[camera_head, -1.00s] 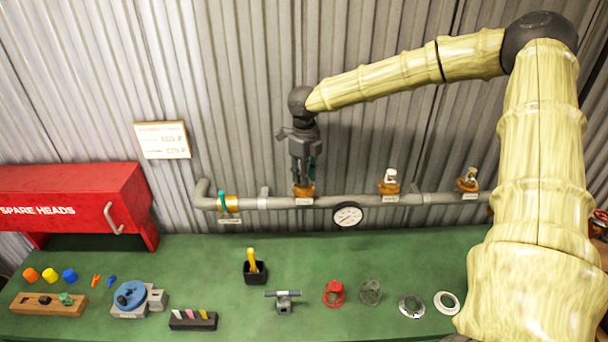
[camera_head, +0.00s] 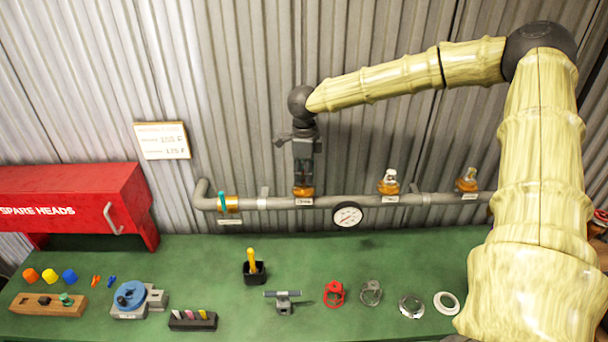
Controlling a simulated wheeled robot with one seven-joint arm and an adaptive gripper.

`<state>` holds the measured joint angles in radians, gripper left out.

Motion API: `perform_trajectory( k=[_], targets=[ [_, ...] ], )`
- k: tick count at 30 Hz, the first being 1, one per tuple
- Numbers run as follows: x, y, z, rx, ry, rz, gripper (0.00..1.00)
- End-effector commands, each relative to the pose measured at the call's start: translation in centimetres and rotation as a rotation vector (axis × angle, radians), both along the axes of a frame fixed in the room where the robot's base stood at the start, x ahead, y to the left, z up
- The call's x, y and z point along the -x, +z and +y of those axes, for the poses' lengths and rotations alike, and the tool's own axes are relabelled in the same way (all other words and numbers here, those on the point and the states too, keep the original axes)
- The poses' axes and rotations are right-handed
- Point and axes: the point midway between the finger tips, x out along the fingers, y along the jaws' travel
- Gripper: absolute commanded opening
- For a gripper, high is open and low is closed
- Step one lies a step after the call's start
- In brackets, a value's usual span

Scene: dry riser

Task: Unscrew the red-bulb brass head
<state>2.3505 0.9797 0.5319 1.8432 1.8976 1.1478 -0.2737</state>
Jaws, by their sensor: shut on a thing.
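My gripper (camera_head: 303,172) points down over the left of three brass fittings on the grey pipe (camera_head: 340,201). It is shut on the head there, which it mostly hides; only the orange-brass base (camera_head: 303,191) shows below the fingers. I cannot see a bulb colour in it. The middle brass head (camera_head: 389,182) and the right brass head (camera_head: 467,180) stand upright on the pipe with pale, clear-looking bulbs. Small white labels sit below the fittings, too small to read.
A round gauge (camera_head: 347,215) hangs below the pipe. A teal-handled valve (camera_head: 222,202) is at the pipe's left. The red spare-heads cabinet (camera_head: 75,200) stands at left. The green bench (camera_head: 210,265) holds a blue vise (camera_head: 131,297), a black cup (camera_head: 254,272), and several rings at right.

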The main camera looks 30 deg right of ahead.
Motion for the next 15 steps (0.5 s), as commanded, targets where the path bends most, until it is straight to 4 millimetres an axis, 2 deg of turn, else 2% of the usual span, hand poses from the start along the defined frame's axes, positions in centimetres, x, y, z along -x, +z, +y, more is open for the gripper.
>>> perform_trajectory(
  k=[15],
  targets=[
    [-0.07,0.05,-0.07,0.001,0.089,-0.002,0.00]
  ],
)
